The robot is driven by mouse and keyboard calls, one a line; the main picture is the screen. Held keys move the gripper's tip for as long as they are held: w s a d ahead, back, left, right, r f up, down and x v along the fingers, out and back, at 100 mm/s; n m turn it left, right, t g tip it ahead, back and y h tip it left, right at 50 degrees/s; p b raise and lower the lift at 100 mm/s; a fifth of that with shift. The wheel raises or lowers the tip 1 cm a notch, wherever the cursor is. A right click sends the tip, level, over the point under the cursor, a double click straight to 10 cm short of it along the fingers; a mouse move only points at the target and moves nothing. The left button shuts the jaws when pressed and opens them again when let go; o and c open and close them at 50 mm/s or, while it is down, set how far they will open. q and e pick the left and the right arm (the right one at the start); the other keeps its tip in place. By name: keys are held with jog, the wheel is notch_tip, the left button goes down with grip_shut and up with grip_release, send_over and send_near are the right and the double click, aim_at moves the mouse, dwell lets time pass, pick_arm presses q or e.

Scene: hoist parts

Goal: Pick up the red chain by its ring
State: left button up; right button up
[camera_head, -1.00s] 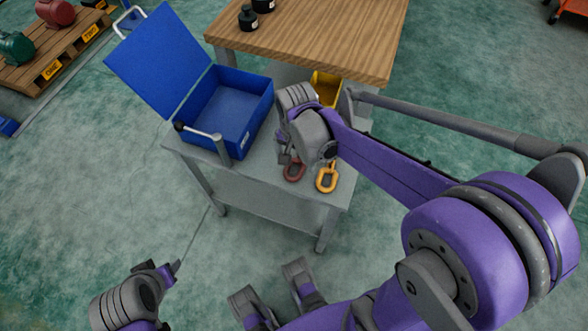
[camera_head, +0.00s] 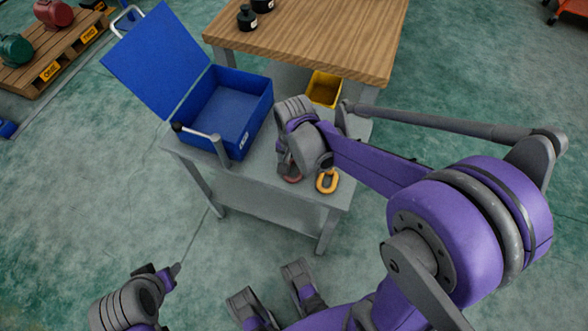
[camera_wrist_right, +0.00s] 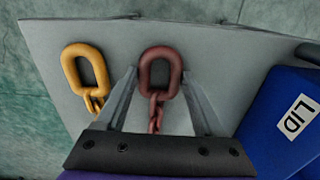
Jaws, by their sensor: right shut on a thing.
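The red chain lies on the grey table. In the right wrist view its large ring (camera_wrist_right: 160,68) lies between my right gripper's fingertips (camera_wrist_right: 160,76), with smaller links trailing toward the palm. My right gripper is shut on this ring. In the head view the right gripper and wrist hide most of the red chain (camera_head: 292,179); only a bit of red shows below them. My left gripper (camera_head: 174,272) is low at the left, over the floor, away from the table; whether its fingers are open is not clear.
A yellow chain (camera_head: 327,181) lies beside the red one; its ring also shows in the wrist view (camera_wrist_right: 85,65). An open blue box (camera_head: 242,140) with its lid raised stands on the grey table (camera_head: 255,185). A yellow bin (camera_head: 323,89) and wooden table (camera_head: 310,40) are behind.

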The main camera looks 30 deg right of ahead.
grip_shut()
jog(key=shift+r, duration=0.1)
